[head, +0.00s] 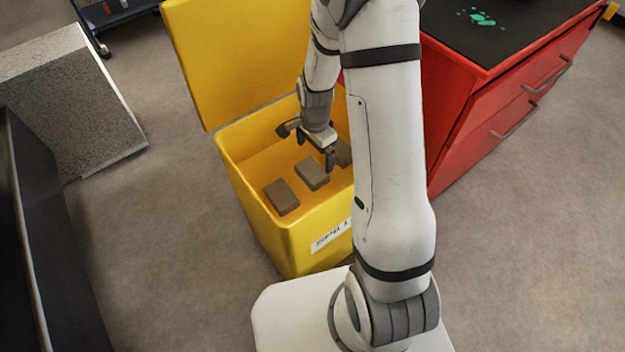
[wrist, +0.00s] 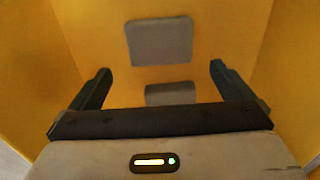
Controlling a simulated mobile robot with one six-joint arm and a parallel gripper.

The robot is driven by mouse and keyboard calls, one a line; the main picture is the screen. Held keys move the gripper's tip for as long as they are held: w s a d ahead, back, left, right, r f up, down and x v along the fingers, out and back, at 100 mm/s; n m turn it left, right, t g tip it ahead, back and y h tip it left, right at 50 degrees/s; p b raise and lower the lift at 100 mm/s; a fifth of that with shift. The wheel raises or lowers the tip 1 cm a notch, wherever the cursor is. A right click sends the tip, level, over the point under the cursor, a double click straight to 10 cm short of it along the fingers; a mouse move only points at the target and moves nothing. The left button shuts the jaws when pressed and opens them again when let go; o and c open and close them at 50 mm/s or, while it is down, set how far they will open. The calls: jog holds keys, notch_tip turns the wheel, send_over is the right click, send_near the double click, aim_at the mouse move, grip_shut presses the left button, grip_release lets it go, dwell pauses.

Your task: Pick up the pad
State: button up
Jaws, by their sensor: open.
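Three flat grey-brown pads lie inside an open yellow bin (head: 290,238) in the head view: a near-left pad (head: 282,197), a middle pad (head: 312,174) and a far-right pad (head: 343,152) partly hidden behind my arm. My gripper (head: 308,150) is open and empty, pointing down into the bin close to the middle pad. In the wrist view one pad (wrist: 160,41) lies beyond the fingertips. A second pad (wrist: 170,93) shows between the fingers, partly hidden by the gripper body (wrist: 160,68). I cannot tell the exact height gap.
The bin's yellow lid (head: 230,55) stands raised at the back. A red drawer cabinet (head: 490,110) with a dark top stands close on the right. A speckled grey block (head: 80,110) is at the left. Bare floor (head: 180,210) lies left of the bin.

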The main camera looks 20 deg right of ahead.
aim_at(312, 169)
notch_tip(312, 169, down, 3)
jog(key=shift+f+b, duration=0.1)
jog(key=shift+b, duration=0.25)
jog(key=f, duration=0.1)
jog(key=f+b, duration=0.1)
jog(key=f, duration=0.1)
jog(key=f+b, duration=0.1)
jog(key=f, duration=0.1)
jog(key=shift+a+f, duration=0.15)
jog(key=shift+a, duration=0.25)
jog(key=c, duration=0.8)
notch_tip(312, 169, up, 10)
jog(key=p, duration=0.3)
